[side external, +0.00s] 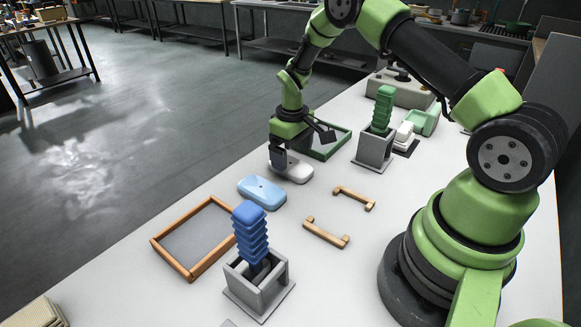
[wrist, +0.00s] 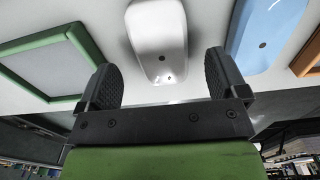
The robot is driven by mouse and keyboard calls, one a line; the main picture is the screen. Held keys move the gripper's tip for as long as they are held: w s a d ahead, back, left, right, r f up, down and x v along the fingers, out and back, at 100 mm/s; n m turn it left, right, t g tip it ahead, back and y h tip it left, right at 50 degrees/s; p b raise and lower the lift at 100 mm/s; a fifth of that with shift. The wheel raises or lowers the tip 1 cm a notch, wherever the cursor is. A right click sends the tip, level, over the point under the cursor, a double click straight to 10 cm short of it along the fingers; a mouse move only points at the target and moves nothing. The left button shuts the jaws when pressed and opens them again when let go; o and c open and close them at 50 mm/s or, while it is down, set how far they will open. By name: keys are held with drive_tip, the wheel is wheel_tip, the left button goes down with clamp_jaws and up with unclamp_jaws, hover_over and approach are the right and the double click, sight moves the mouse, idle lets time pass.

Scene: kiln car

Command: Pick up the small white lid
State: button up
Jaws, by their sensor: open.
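The small white lid (side external: 296,171) is a rounded rectangle lying flat on the white table, between the blue lid and the green frame. In the wrist view the white lid (wrist: 158,38) shows a small dark dot near its middle. My gripper (side external: 302,145) is open and empty, with its fingers just above and around the near part of the lid. In the wrist view the two dark fingers (wrist: 162,78) stand apart, one on each side of the lid's near end. I cannot tell whether either finger touches it.
A larger blue lid (side external: 262,192) lies close by. A green frame (side external: 332,152) is on the other side. An orange wooden frame (side external: 163,258), a blue stack (side external: 250,235), a green stack (side external: 382,110) and two wooden handles (side external: 326,234) stand around. A grey box (side external: 398,91) is behind.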

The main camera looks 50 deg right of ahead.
sight(292, 163)
wheel_tip(292, 163, down, 3)
drive_tip(key=shift+f, duration=0.15)
drive_tip(key=c, duration=1.2)
drive_tip(key=shift+r, duration=0.2)
